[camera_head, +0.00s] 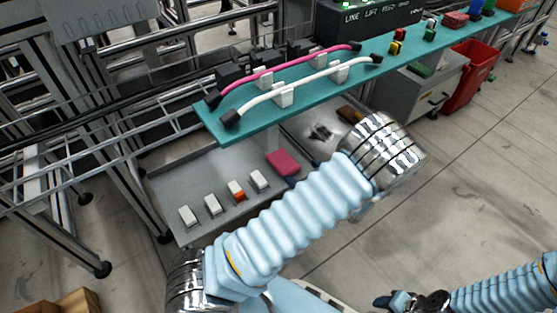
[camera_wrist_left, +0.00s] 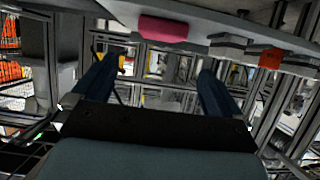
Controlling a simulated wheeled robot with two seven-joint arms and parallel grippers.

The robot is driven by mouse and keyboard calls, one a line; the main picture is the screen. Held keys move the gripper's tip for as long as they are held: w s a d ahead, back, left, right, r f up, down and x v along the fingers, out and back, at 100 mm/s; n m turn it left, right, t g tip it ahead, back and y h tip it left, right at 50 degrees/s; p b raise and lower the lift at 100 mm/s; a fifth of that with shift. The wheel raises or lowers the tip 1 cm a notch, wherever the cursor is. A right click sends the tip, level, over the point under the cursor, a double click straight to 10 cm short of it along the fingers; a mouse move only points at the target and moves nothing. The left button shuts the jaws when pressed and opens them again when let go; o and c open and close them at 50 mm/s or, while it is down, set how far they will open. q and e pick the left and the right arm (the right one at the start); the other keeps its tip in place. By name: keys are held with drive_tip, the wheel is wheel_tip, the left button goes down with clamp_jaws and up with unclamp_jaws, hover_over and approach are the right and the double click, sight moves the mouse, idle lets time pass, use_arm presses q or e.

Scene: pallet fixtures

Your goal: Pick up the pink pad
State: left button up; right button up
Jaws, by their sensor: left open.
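The pink pad (camera_head: 283,162) lies on the grey lower shelf (camera_head: 168,179), under the teal upper shelf. It also shows near the top of the left wrist view (camera_wrist_left: 164,28). My left gripper (camera_wrist_left: 157,72) is open, with nothing between its dark blue fingers; the pad appears above the gap, apart from them. In the head view, my left forearm hides most of this gripper; only a dark finger part (camera_head: 291,182) shows beside the pad's near edge. My right gripper (camera_head: 397,300) is low at the bottom right, away from the shelf, its jaw gap unclear.
Several white blocks (camera_head: 212,205), one with an orange part (camera_head: 237,191), stand left of the pad. The teal shelf (camera_head: 262,119) overhangs behind it, carrying a pink cable (camera_head: 290,66) and a white cable (camera_head: 310,76). A red bin (camera_head: 470,75) stands right. Floor at right is clear.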

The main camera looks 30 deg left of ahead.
sight(282, 160)
use_arm(q)
drive_tip(key=b+x, duration=0.1)
drive_tip(key=x, duration=0.6)
drive_tip(key=shift+f, duration=0.15)
drive_tip(key=b+x, duration=0.1)
drive_tip(key=x, duration=0.4)
drive_tip(key=shift+w+a, duration=0.15)
drive_tip(key=c, duration=1)
